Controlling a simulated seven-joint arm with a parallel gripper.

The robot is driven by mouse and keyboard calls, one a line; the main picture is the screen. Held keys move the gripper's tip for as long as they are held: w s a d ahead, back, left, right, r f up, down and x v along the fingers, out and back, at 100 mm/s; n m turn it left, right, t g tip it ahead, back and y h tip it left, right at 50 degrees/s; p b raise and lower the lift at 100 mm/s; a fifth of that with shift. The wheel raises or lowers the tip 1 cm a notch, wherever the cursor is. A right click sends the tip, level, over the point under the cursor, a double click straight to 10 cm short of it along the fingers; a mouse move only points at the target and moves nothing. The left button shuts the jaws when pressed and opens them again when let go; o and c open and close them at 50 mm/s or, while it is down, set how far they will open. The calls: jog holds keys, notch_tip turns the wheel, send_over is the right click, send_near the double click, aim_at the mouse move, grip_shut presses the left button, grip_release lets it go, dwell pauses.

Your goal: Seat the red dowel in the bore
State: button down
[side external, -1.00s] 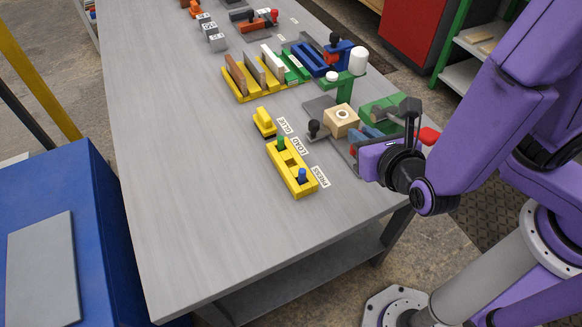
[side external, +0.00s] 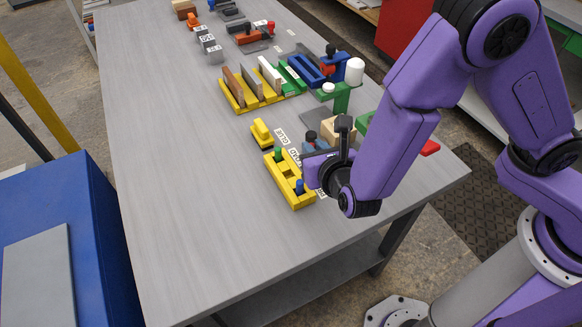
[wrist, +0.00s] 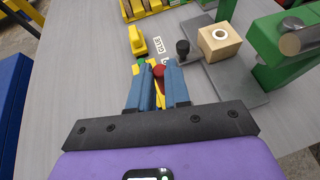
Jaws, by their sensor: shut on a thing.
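The red dowel (wrist: 158,72) shows as a round red end between the blue fingers of my gripper (wrist: 158,78) in the wrist view. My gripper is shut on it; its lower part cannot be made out. The bore is the round hole in the top of the wooden block (wrist: 220,42), to the right of and beyond my gripper in the wrist view. In the side view the block (side external: 331,126) is partly hidden behind my gripper (side external: 313,148), which is beside the yellow rack (side external: 289,182). The dowel cannot be seen in the side view.
The rack holds a green peg (side external: 278,154) and a blue peg (side external: 299,186). A yellow piece (side external: 262,132) lies behind it. A green press stand (side external: 342,98) rises by the block, and a black knob (wrist: 183,47) stands beside it. The table's left side is clear.

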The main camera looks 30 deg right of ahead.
jog(key=w+f, duration=0.1)
jog(key=w+a+f, duration=0.1)
jog(key=f, duration=0.1)
jog(key=w+a+f, duration=0.1)
jog(key=f, duration=0.1)
jog(key=shift+w+a, duration=0.25)
jog(key=shift+w, duration=0.05)
jog(key=f, duration=0.3)
jog(key=shift+w+a, duration=0.25)
jog(key=shift+w, duration=0.1)
jog(key=shift+f, duration=0.35)
jog(key=shift+f, duration=0.25)
jog(key=c, duration=1.1)
grip_release()
jog(key=v, duration=1.6)
jog(key=shift+s+a, duration=0.15)
jog(key=shift+s, duration=0.3)
jog(key=shift+o, duration=0.7)
jog(key=shift+s+r, duration=0.15)
jog(key=shift+s, duration=0.15)
